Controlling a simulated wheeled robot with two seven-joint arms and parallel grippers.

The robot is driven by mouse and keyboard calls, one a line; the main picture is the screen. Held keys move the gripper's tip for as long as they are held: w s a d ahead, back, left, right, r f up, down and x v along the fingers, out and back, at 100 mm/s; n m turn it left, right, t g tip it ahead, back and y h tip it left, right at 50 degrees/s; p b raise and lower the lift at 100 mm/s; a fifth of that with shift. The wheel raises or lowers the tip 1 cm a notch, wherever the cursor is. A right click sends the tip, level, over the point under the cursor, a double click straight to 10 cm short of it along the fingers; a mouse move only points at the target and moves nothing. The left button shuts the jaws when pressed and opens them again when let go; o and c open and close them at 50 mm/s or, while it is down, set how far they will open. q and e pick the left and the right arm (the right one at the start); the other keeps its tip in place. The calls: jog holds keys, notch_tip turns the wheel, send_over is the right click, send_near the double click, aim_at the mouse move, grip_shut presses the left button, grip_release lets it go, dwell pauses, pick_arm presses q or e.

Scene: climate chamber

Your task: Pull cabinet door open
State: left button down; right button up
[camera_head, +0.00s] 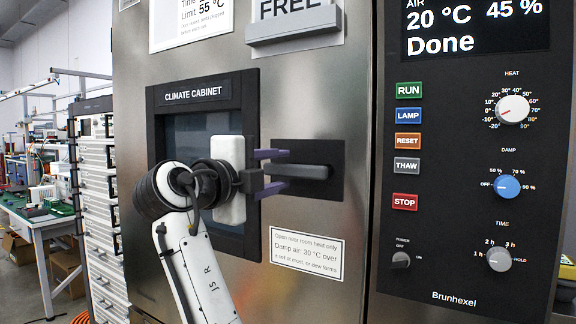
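The steel cabinet door (345,245) fills the middle of the view and looks closed against the control panel side. Its dark horizontal handle (312,172) sits on a black plate (336,150) near the door's right edge. My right gripper (287,170) is in front of the door with its purple fingers spread, one above and one below the handle's left end. The fingers look apart from each other, and I cannot tell whether either touches the handle. My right arm hides part of the door window (190,130). My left gripper is not in view.
The control panel (460,250) with buttons and knobs stands right of the door. A grey ledge (293,27) juts from the door above the handle. At left are a white drawer unit (98,200) and a cluttered workbench (35,215).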

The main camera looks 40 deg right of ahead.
jog(key=shift+w+d, duration=0.2)
jog(key=shift+d, duration=0.25)
jog(key=shift+c, duration=0.3)
grip_shut()
